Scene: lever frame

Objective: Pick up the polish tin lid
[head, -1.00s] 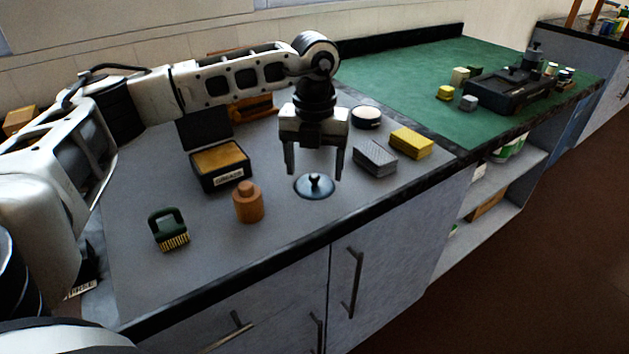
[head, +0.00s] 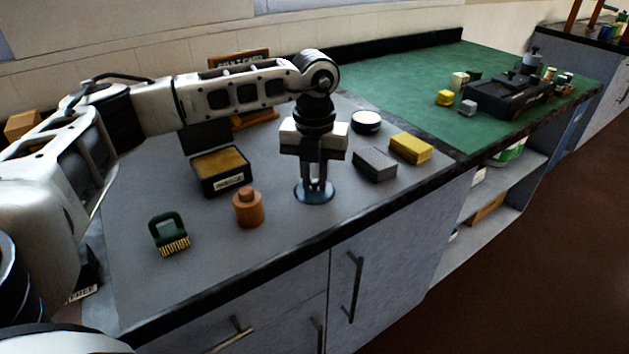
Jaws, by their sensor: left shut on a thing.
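The polish tin lid (head: 314,196) is a dark blue-grey disc lying on the grey counter near its front edge. My left gripper (head: 315,186) points straight down over it, its two fingers shut on the lid's small knob, which the fingers hide. The lid looks level; I cannot see a gap between it and the counter. A round tin (head: 367,122) with a pale top stands behind and to the right. My right gripper is not in view.
Grey (head: 374,164) and yellow (head: 410,148) blocks lie to the right. The green mat (head: 400,85) further right has clear room.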

